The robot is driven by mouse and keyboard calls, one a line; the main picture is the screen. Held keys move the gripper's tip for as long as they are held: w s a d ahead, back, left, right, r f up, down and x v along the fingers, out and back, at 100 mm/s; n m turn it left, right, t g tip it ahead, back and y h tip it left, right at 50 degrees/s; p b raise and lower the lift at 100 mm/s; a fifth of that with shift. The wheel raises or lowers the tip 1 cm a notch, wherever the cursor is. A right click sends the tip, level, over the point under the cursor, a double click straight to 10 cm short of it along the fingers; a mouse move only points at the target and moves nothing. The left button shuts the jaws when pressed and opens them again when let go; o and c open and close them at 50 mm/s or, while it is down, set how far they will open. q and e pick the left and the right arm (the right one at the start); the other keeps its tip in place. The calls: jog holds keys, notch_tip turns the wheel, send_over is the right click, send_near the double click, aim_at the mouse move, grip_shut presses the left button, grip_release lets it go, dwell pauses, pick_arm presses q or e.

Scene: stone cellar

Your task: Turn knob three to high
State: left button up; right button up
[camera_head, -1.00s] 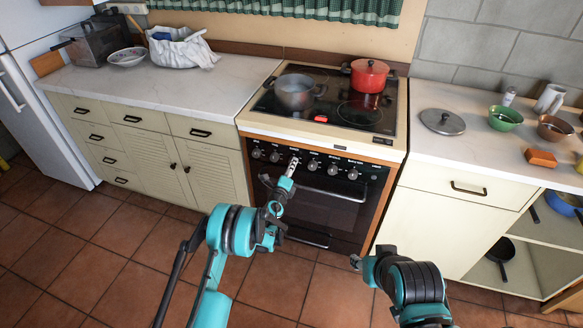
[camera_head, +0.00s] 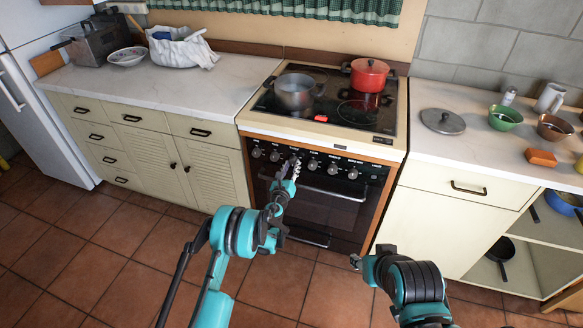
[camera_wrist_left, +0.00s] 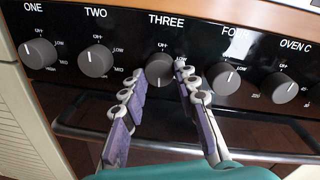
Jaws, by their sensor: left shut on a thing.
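Knob three (camera_wrist_left: 160,70) is a dark round knob under the label THREE on the black stove panel (camera_wrist_left: 190,25). In the head view my left gripper (camera_head: 290,168) reaches the panel and covers knob three.
Knob two (camera_wrist_left: 95,61) and knob four (camera_wrist_left: 223,78) sit close on either side. The oven handle (camera_wrist_left: 110,139) runs just below. A grey pot (camera_head: 294,92) and a red pot (camera_head: 369,76) stand on the hob. The floor in front is clear.

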pick_arm(q)
jog(key=shift+m, duration=0.6)
jog(key=shift+f, duration=0.1)
jog(key=o, duration=1.2)
jog(key=shift+c, duration=0.2)
jog(key=shift+s, duration=0.15)
jog(key=v, duration=0.7)
jog(key=shift+s, duration=0.1)
